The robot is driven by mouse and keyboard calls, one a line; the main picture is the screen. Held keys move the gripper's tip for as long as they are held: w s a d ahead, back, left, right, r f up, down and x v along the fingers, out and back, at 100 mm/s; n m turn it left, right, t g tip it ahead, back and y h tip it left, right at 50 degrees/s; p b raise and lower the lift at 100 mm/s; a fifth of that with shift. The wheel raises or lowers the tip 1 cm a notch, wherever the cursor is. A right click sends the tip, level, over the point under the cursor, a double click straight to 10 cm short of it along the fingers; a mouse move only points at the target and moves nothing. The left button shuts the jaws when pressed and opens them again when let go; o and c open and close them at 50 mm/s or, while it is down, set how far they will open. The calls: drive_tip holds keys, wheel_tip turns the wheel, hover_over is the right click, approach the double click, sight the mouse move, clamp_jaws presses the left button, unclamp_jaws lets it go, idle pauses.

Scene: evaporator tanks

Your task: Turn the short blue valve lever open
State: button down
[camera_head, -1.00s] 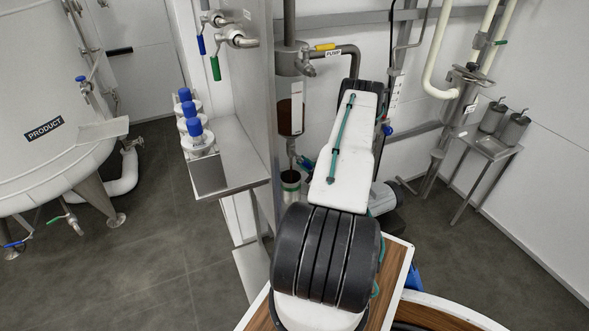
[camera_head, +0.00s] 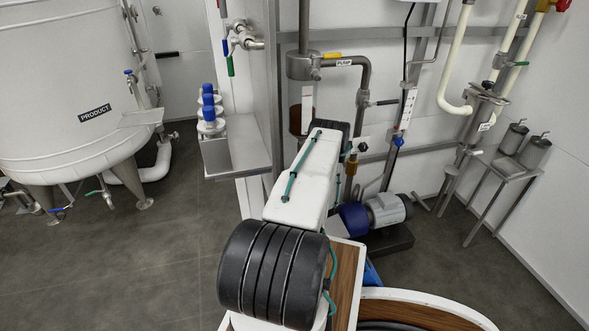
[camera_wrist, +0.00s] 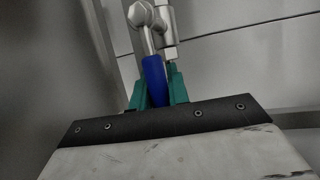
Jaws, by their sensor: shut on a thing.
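In the wrist view a blue lever (camera_wrist: 153,72) runs down from a silver valve fitting (camera_wrist: 146,18) in between the green fingers of my gripper (camera_wrist: 157,88). The fingers are shut on the lever, one on each side, and hide parts of it. The lever stands nearly upright in that view. In the head view my arm hides my gripper and the held lever.
A blue and a green lever hang on the panel above. A motor pump (camera_head: 385,209) lies to the right, with pipes behind. Open floor lies at the left.

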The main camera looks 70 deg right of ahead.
drive_tip(key=shift+a, duration=0.1)
idle(0.4)
drive_tip(key=c, duration=1.3)
unclamp_jaws()
drive_tip(key=shift+w, duration=0.1)
drive_tip(key=shift+c, duration=0.2)
drive_tip(key=v, duration=0.7)
drive_tip(key=shift+s+a+f, duration=0.15)
drive_tip(key=shift+s+a, duration=0.1)
